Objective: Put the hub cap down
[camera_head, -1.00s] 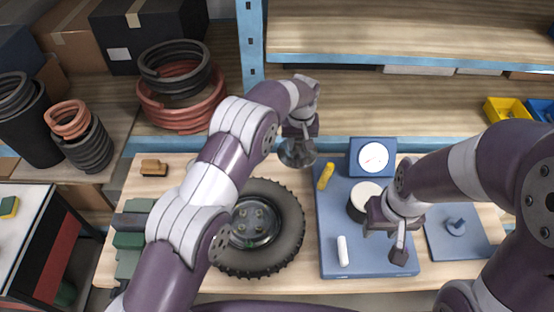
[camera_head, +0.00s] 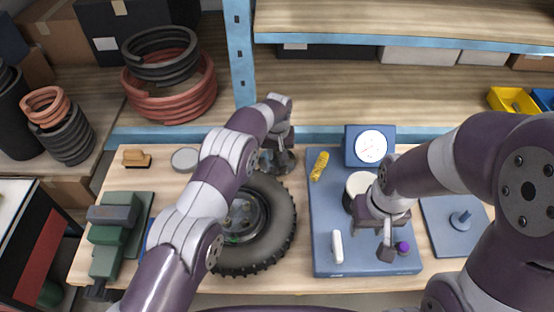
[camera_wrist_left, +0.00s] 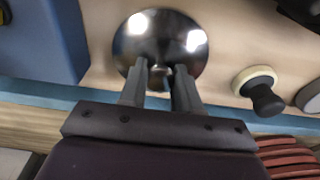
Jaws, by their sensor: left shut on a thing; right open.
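The hub cap (camera_head: 277,161) is a shiny metal dome near the table's back edge, just behind the tyre. My left gripper (camera_head: 280,143) is shut on its small knob from above. In the left wrist view the shut left fingers (camera_wrist_left: 160,85) meet at the knob of the round, mirror-like hub cap (camera_wrist_left: 150,35). I cannot tell whether the hub cap touches the table. The wheel with its black tyre (camera_head: 279,222) lies flat in front of it, partly hidden by my left arm. My right gripper (camera_head: 388,237) is open and empty above the blue board.
The blue board (camera_head: 322,215) carries a dial gauge (camera_head: 370,147), a yellow piece (camera_head: 319,166), a white stick (camera_head: 338,246) and a purple knob (camera_head: 402,248). A cream disc with a black knob (camera_wrist_left: 262,92) and a grey disc (camera_head: 185,159) are left of the hub cap.

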